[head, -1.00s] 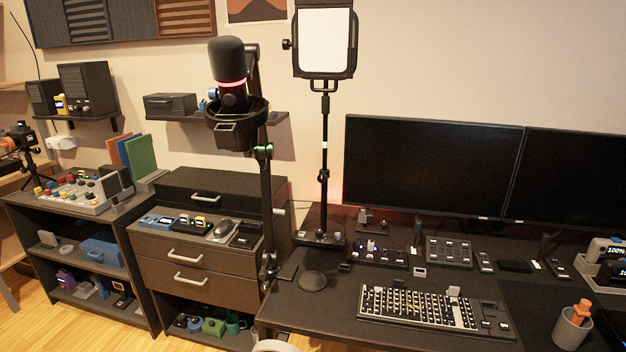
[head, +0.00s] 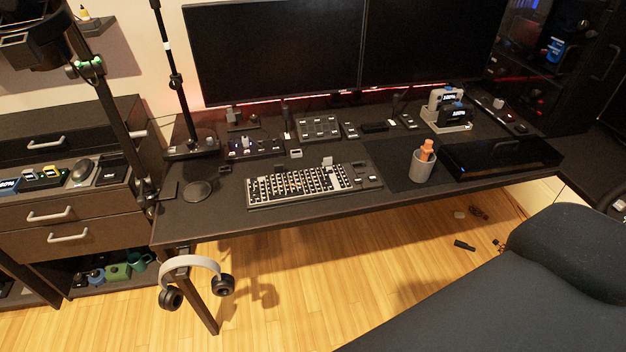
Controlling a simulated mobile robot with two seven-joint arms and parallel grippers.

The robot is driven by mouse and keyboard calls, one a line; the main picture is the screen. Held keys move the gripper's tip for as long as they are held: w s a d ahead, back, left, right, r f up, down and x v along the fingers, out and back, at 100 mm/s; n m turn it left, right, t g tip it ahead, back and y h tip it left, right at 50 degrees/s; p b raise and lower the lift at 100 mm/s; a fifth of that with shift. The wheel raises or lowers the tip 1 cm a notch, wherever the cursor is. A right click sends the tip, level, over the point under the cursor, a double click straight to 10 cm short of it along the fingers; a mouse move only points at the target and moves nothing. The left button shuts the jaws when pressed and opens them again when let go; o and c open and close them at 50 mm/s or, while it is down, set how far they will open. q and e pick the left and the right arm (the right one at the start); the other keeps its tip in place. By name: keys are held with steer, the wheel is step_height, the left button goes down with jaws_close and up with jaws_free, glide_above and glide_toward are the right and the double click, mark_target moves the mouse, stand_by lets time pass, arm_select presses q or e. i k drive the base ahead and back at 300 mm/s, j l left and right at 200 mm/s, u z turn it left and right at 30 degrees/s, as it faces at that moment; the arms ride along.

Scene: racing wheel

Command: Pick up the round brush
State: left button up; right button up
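I cannot clearly make out a round brush in the head view. A grey cup (head: 421,167) stands on the right part of the desk and holds an orange object (head: 426,150) upright; I cannot tell whether this is the brush. Small dark items, one of them (head: 464,245) elongated, lie on the wooden floor beyond the desk's front edge, too small to identify. Neither of my grippers is in view.
The black desk (head: 230,215) carries a keyboard (head: 300,184), small devices and two monitors (head: 275,52). Headphones (head: 190,263) hang at its front left. A dark chair (head: 540,285) fills the lower right. A drawer cabinet (head: 60,190) stands left. Floor shows before the desk.

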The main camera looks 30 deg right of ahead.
mark_target(426, 150)
steer(key=z, duration=1.6)
